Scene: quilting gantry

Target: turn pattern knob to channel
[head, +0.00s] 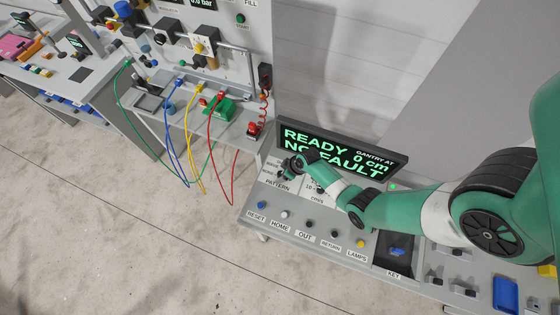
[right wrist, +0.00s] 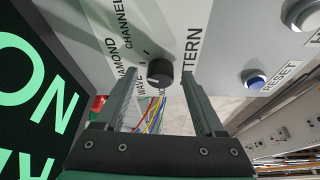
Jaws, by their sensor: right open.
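The pattern knob (right wrist: 160,72) is a small black round knob on a pale panel in the right wrist view. Labels reading WAVE, CHANNEL and DIAMOND lie to its left and PATTERN to its right. A pale mark shows on the knob, but I cannot tell which label it points at. My right gripper (right wrist: 161,78) is open, with one finger on each side of the knob in the picture and a gap on both sides. In the head view my right gripper (head: 290,168) is over the PATTERN corner of the console and hides the knob. My left gripper is not in view.
The display (head: 335,150) reads READY, 0 cm, NO FAULT and stands behind the knob. The blue RESET button (head: 262,205) and white HOME button (head: 285,214) sit along the console front. A bench with coloured cables (head: 190,140) is to the left.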

